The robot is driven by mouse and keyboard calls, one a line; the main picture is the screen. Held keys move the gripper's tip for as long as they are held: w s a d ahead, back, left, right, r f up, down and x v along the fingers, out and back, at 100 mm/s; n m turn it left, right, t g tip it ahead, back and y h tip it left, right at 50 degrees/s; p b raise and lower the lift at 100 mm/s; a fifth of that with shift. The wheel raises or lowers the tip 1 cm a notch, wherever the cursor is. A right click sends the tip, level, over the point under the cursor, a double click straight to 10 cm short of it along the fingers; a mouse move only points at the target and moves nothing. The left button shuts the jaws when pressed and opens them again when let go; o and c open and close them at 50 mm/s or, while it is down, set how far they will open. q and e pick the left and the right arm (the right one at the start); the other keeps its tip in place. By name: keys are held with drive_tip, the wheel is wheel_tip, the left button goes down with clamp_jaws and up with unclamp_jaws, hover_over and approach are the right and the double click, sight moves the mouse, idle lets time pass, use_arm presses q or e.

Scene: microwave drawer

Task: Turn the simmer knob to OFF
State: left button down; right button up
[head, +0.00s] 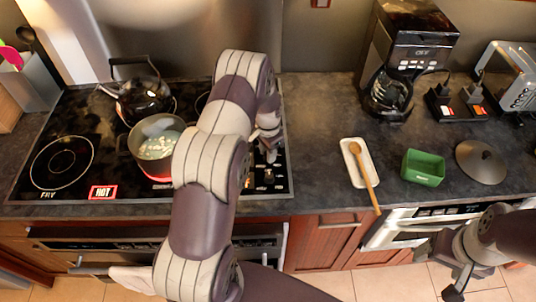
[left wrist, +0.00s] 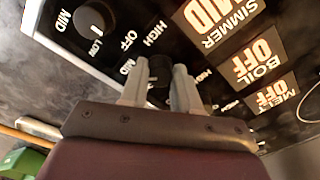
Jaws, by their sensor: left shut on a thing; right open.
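My left gripper (head: 268,154) reaches down to the control panel at the cooktop's right side. In the left wrist view, its two grey fingers (left wrist: 160,88) are shut on a black knob (left wrist: 159,66), one on each side. The fingers hide much of the knob and its pointer. The lit display beside it reads SIMMER MID (left wrist: 215,20), with BOIL OFF (left wrist: 259,62) and MELT OFF (left wrist: 274,94) below. Which label belongs to the held knob is not plain. Another black knob (left wrist: 93,18) stands free at upper left. My right gripper (head: 456,288) is open and empty at lower right.
A pot (head: 142,158) sits on a red-glowing burner, with a HOT sign (head: 103,192) and a kettle (head: 146,97) nearby. A spoon (head: 364,176) on a white rest, a green box (head: 423,168), a dark lid (head: 481,162) and a coffee maker (head: 408,52) occupy the right counter.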

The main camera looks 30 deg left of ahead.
use_arm(q)
drive_tip(key=n+b, duration=0.2)
drive_tip(key=n, duration=0.4)
drive_tip(key=shift+f, duration=0.1)
drive_tip(key=n+b, duration=0.2)
drive_tip(key=n, duration=0.4)
drive_tip(key=shift+n, duration=0.4)
drive_tip(key=n, duration=0.3)
drive_tip(key=shift+n, duration=0.3)
drive_tip(key=n+b, duration=0.1)
drive_tip(key=n, duration=0.2)
drive_tip(key=shift+n, duration=0.3)
drive_tip(key=n, duration=0.6)
drive_tip(key=shift+b, duration=0.3)
drive_tip(key=shift+n, duration=0.3)
drive_tip(key=c, duration=0.8)
unclamp_jaws()
drive_tip(key=shift+d, duration=0.1)
